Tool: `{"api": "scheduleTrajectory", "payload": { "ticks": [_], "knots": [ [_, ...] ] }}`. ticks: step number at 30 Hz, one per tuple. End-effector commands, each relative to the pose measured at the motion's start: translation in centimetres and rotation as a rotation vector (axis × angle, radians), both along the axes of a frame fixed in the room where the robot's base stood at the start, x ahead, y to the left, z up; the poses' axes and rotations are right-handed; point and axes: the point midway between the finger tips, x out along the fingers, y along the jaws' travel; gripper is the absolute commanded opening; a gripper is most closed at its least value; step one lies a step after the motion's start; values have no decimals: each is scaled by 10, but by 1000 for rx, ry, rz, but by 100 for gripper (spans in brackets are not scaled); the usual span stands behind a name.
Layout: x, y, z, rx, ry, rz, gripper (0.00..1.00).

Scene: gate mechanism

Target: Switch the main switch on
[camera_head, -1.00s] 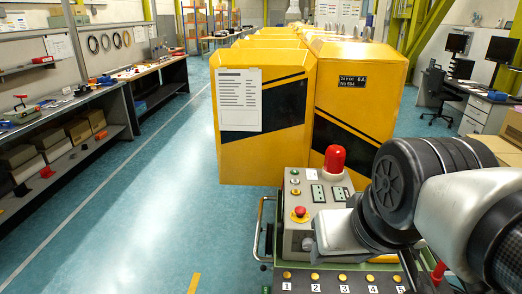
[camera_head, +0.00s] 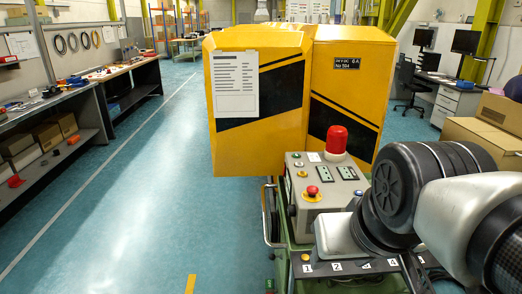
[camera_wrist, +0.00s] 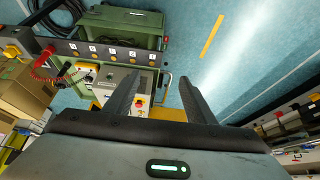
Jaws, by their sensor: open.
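A grey control box (camera_head: 327,178) with a red beacon (camera_head: 336,140), a red mushroom button on a yellow base (camera_head: 312,191), small round buttons and two green display panels stands before me. I cannot tell which control is the main switch. My gripper is hidden in the head view; my dark arm covers the box's right front. In the wrist view my gripper (camera_wrist: 160,78) is open and empty. Its left finger overlaps the control box (camera_wrist: 120,80) in the picture, near the red button (camera_wrist: 139,102); the right finger is over the blue floor.
Two yellow cabinets (camera_head: 262,90) stand behind the box. A numbered row of yellow knobs (camera_head: 306,258) runs along the front. A metal handle rail (camera_head: 270,215) borders the left.

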Motion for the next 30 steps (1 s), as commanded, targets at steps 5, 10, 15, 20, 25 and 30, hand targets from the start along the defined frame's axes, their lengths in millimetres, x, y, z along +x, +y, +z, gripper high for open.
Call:
{"api": "scheduleTrajectory", "payload": {
  "ticks": [5, 10, 15, 20, 25, 30],
  "knots": [
    [0, 0, 9, 0, 1, 0, 25],
    [0, 0, 50, 0, 0, 0, 0],
    [0, 0, 103, 0, 0, 0, 0],
    [0, 0, 123, 0, 0, 0, 0],
    [0, 0, 118, 0, 1, 0, 0],
    [0, 0, 118, 0, 1, 0, 0]
  ]
}}
